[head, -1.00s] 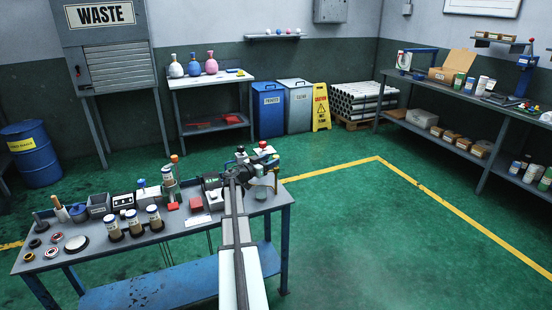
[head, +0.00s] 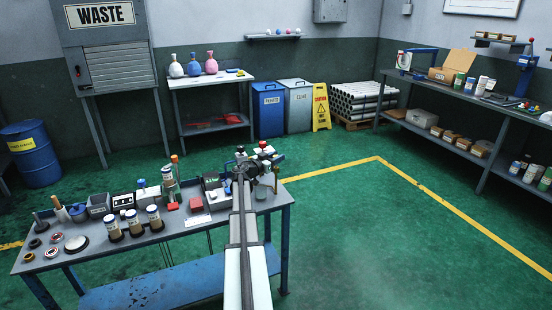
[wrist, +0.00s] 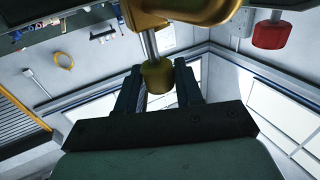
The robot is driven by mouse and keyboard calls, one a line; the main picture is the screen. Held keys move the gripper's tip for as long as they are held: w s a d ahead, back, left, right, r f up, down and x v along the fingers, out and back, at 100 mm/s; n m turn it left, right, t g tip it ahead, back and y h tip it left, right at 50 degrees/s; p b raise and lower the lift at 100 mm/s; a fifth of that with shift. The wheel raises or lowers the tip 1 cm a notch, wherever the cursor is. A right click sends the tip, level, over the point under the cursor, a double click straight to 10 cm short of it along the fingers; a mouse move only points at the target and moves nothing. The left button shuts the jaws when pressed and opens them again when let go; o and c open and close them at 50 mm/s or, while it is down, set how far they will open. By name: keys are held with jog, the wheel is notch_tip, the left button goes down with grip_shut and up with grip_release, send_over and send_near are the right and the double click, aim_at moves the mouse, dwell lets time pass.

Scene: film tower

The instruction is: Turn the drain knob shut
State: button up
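My gripper (wrist: 158,72) points away from the wrist camera, with its two dark fingers apart. A brass-coloured knob (wrist: 158,78) on a metal stem shows across the gap between the fingers. I cannot tell whether the fingers touch it, or whether it is the drain knob. A larger brass-coloured body (wrist: 190,10) is above it. A red knob (wrist: 272,34) on another stem is at the upper right of the wrist view, clear of the fingers. In the head view my gripper (head: 242,168) is at the right end of the blue bench, and my arm hides much there.
The blue bench (head: 150,290) carries several jars (head: 132,222), a red block (head: 196,204) and a tall stand (head: 170,185) left of my arm. A small glass vessel (head: 260,193) is close to the right of my arm.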

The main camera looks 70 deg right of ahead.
jog(key=c, duration=0.5)
jog(key=shift+o, duration=0.2)
jog(key=shift+s+a+n+t+h, duration=0.15)
jog(key=shift+n+t+h, duration=0.35)
jog(key=shift+t, duration=0.4)
jog(key=shift+n+t, duration=1.8)
jog(key=shift+t, duration=0.9)
jog(key=o, duration=0.9)
jog(key=shift+o, duration=0.2)
